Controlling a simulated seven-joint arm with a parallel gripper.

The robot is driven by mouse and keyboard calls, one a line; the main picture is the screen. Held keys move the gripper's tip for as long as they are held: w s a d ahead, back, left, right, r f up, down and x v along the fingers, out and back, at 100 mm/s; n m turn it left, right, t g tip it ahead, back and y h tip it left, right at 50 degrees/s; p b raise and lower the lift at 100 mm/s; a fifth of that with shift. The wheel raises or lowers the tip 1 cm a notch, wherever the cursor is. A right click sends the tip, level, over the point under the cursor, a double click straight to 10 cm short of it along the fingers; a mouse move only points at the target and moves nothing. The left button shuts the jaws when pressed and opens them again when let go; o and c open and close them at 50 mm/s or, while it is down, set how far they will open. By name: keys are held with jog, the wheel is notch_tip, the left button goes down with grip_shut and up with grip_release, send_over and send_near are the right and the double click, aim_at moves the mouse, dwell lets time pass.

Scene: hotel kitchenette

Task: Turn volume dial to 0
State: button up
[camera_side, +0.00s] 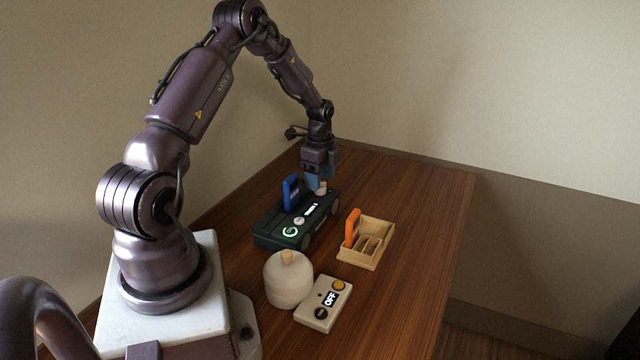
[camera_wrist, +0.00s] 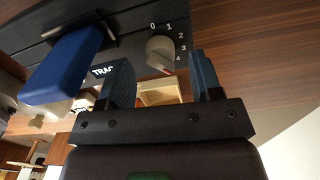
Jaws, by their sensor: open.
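The volume dial (camera_wrist: 160,50) is a pale knob on a dark player (camera_wrist: 127,32), with the numbers 0 to 4 printed around it. In the side view the dial (camera_side: 322,187) sits at the far end of the player (camera_side: 270,239). My gripper (camera_wrist: 162,76) is open, pointing down, with its two blue fingers on either side of the dial in the wrist view. I cannot tell whether they touch it. In the side view my gripper (camera_side: 317,183) is right over the dial.
A blue cartridge (camera_side: 290,193) stands upright in the player, close beside my gripper. A wooden rack (camera_side: 377,229) holds an orange cartridge (camera_side: 352,227). A white lidded jar (camera_side: 288,282) and a box reading OFF (camera_side: 323,304) stand nearer the camera. The table's right side is clear.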

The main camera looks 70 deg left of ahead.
jog(key=shift+f, duration=1.05)
jog(key=c, duration=0.9)
jog(key=shift+c, duration=0.2)
